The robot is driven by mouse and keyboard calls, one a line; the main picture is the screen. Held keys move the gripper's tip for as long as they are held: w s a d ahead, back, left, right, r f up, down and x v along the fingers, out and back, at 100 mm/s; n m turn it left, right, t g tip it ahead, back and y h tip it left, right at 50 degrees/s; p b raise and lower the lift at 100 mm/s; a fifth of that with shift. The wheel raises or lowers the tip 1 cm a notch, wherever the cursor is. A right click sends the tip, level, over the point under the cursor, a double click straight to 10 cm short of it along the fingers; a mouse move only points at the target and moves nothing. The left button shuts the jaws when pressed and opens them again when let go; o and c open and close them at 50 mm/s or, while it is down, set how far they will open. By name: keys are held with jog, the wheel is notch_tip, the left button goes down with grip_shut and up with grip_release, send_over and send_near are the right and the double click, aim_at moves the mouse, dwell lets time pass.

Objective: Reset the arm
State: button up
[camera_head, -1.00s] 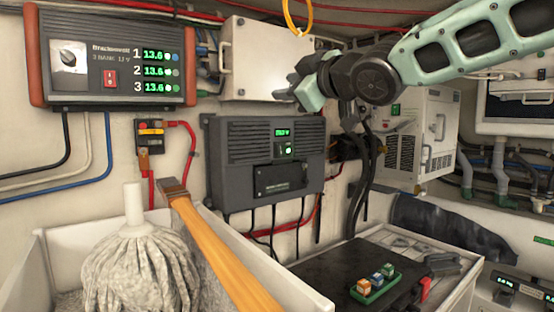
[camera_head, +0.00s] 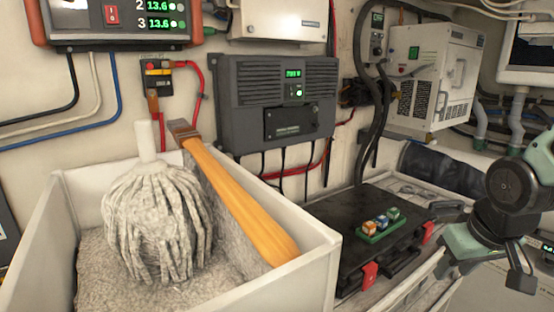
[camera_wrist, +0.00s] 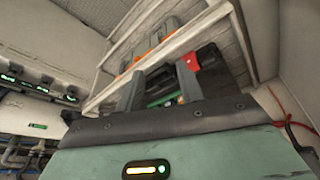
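My gripper (camera_head: 488,266) hangs at the right edge of the head view, in front of and to the right of the black case (camera_head: 345,222). In the wrist view my gripper (camera_wrist: 160,82) shows two grey fingers standing apart with nothing held between them. Beyond the fingers in that view are a dark case with a red latch (camera_wrist: 191,60) and pale ledges. Part of my arm is cut off by the right edge of the head view.
A white bin (camera_head: 315,272) with a mop head (camera_head: 158,220) and a wooden-handled tool (camera_head: 235,200) stands at front left. Small coloured blocks sit on a green tray (camera_head: 380,234) on the case. Wall boxes and cables fill the back.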

jog(key=s+a+n+g, duration=0.3)
jog(key=s+a+n, duration=0.3)
jog(key=s+a, duration=1)
jog(key=shift+s+a+n+g+y, duration=0.3)
jog(key=shift+s+a+n+g, duration=0.1)
jog(key=shift+a, duration=0.35)
jog(key=shift+r, duration=0.1)
